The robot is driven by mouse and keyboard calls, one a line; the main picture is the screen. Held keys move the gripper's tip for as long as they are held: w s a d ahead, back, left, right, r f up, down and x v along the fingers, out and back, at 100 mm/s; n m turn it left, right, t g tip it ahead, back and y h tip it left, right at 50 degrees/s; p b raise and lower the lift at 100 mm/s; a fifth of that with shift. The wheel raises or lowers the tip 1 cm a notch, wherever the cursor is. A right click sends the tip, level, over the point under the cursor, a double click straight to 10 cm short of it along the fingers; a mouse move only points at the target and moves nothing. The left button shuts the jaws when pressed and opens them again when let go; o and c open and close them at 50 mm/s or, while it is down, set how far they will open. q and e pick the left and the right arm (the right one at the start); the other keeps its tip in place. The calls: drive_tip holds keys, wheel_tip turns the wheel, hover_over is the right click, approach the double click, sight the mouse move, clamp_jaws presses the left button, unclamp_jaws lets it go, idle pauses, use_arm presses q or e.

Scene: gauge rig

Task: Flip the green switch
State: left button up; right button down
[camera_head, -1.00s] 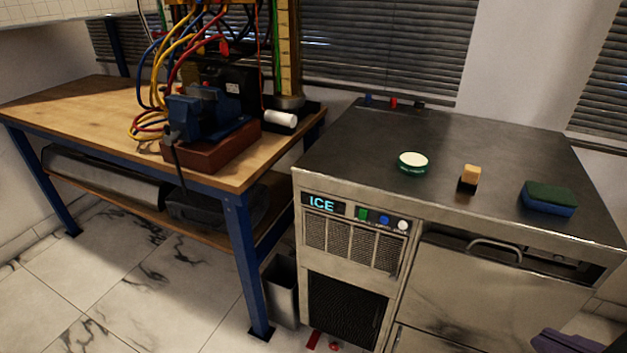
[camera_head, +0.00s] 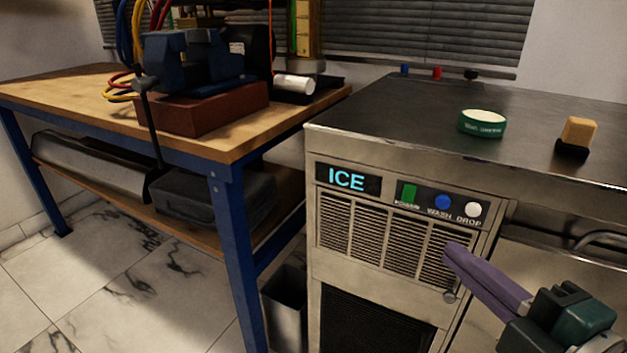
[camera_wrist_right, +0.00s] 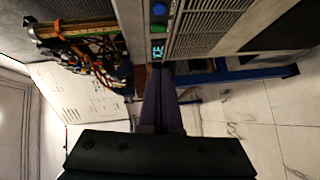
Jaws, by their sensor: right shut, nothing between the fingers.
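The green switch (camera_head: 409,194) is on the control panel of the steel ice machine (camera_head: 330,240), right of the lit ICE display (camera_head: 347,180). It also shows in the right wrist view as a green patch (camera_wrist_right: 157,30). My right gripper (camera_head: 452,250) has purple fingers, shut with nothing between them. In the head view its tips are in front of the vent grille, below and right of the switch and apart from it. In the right wrist view the gripper (camera_wrist_right: 162,75) points toward the ICE display. My left gripper is not in view.
A blue button (camera_head: 443,202) and a white button (camera_head: 473,209) sit right of the switch. A green round tin (camera_head: 482,123) and a yellow-and-black block (camera_head: 576,138) stand on the machine top. The workbench (camera_head: 228,143) with a blue vise is on the left.

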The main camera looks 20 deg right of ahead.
drive_tip(key=shift+s, duration=0.1)
drive_tip(key=b, duration=0.3)
approach(409, 193)
drive_tip(key=w+a+f, duration=0.1)
drive_tip(key=w+a, duration=0.2)
drive_tip(key=w, duration=0.1)
drive_tip(key=shift+w+d+f, duration=0.15)
drive_tip(key=shift+w+d, duration=0.45)
drive_tip(key=shift+d, duration=0.05)
drive_tip(key=shift+w+d+f, duration=0.2)
drive_tip(key=shift+w+d, duration=0.4)
drive_tip(key=shift+w, duration=0.05)
